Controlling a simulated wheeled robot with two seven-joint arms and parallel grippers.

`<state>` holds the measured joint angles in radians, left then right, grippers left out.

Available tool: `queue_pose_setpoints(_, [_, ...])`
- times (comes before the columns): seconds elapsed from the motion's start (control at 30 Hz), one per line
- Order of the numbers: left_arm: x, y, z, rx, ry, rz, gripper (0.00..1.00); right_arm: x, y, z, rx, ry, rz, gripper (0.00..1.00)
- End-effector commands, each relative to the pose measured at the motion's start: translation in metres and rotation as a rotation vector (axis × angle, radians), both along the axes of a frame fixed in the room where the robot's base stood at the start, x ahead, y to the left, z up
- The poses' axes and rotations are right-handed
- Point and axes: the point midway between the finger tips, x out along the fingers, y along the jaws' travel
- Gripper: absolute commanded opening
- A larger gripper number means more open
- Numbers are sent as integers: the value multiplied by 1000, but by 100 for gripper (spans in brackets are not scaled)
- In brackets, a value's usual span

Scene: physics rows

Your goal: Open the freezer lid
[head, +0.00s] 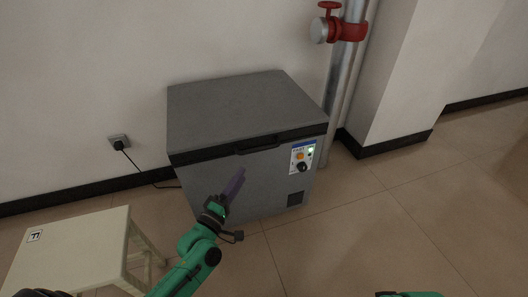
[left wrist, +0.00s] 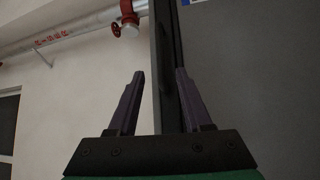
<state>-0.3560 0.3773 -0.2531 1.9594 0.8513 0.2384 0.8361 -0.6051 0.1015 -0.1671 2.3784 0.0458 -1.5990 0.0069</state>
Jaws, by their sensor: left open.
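The grey chest freezer (head: 240,105) stands against the wall in the head view, and its flat lid (head: 235,100) is closed. A dark handle (head: 258,147) sits at the middle of the lid's front edge. My left gripper (head: 238,178) is in front of the freezer's front face, a little below the handle, and looks apart from it. In the left wrist view the left gripper (left wrist: 160,73) is open, with nothing held between its fingers. The freezer (left wrist: 260,90) fills the right side there. My right gripper is not in view; only a bit of green arm shows at the bottom edge.
A pale stool (head: 72,240) stands at the lower left. A wall socket (head: 119,141) has a black cable running to the freezer. A pipe with a red valve (head: 345,30) rises behind the freezer's right side, near a pillar (head: 395,80). The tiled floor at right is clear.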

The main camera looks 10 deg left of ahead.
Motion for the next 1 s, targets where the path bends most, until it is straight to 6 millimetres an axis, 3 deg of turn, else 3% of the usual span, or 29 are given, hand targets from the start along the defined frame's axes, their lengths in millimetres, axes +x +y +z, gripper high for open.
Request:
queue_pose_setpoints(0.3, [80, -19, 11, -1, -3, 1, 50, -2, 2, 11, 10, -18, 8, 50])
queue_pose_setpoints(0.43, [109, -26, 14, 3, -2, 0, 50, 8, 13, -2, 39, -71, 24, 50])
queue_pose_setpoints(0.6, [126, -30, 17, 5, 2, -1, 50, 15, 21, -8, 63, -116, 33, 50])
queue_pose_setpoints(0.83, [128, -30, 18, 6, 2, -1, 50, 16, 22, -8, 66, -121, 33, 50])
queue_pose_setpoints(0.87, [128, -30, 18, 6, 2, -1, 46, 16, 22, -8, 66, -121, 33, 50])
queue_pose_setpoints(0.93, [128, -30, 18, 6, 2, -1, 19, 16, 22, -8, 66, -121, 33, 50])
queue_pose_setpoints(1.0, [128, -30, 17, 6, 2, -1, 0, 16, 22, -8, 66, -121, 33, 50])
